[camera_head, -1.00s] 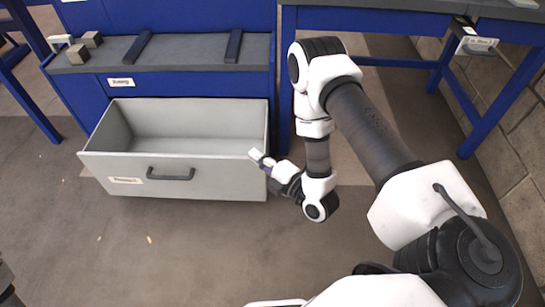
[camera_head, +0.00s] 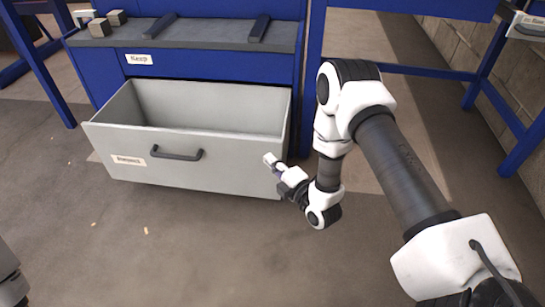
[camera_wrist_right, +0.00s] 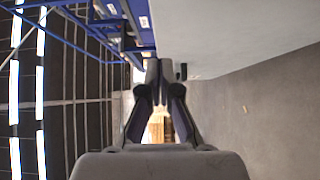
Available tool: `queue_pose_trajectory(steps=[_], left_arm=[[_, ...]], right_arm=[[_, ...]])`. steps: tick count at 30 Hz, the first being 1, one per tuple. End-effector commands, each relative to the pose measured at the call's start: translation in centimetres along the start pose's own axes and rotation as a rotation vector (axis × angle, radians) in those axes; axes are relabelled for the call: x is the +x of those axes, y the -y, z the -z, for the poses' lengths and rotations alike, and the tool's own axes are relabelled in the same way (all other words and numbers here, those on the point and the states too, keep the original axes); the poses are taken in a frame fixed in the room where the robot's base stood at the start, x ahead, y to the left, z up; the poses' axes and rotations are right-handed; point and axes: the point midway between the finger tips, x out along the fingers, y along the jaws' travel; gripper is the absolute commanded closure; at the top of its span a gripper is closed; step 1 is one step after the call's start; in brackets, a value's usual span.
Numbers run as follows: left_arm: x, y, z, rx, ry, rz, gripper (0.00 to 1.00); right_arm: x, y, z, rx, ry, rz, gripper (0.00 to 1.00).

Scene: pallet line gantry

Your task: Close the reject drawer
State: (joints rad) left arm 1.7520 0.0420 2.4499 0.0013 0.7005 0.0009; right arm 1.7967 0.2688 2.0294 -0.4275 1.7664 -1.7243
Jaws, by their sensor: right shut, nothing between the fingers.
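The reject drawer (camera_head: 230,165) is a light grey box with a dark bar handle (camera_head: 177,153) and a small label on its front. It stands well out of the blue bench and is empty where I see inside. My right gripper (camera_head: 270,160) is shut and empty, in front of the right end of the drawer front. I cannot tell whether its tips touch the panel. In the right wrist view its fingers (camera_wrist_right: 158,68) meet at the tips, beside a pale grey panel (camera_wrist_right: 225,35) that looks like the drawer front. My left gripper is not in view.
A blue bench (camera_head: 200,68) with a grey top carries small brown blocks (camera_head: 107,22) and dark bars. A blue table frame (camera_head: 485,62) stands at the right by a block wall.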

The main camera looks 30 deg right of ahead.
Motion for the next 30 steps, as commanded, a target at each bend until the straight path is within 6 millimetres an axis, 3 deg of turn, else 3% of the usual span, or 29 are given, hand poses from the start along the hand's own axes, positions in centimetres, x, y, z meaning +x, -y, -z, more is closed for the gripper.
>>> queue_pose_trajectory(steps=[2,7,23,30], left_arm=[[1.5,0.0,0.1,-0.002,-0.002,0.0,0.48],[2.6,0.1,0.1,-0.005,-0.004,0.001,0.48],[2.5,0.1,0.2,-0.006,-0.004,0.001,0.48],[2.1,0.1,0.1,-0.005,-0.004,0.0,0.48]], right_arm=[[1.4,0.5,-0.7,-0.001,0.004,-0.005,1.0],[3.0,0.2,-2.4,0.0,0.003,-0.002,1.0],[3.6,-0.1,-3.0,0.0,0.001,0.0,1.0],[5.1,-0.2,-4.6,-0.001,0.003,-0.002,1.0]])
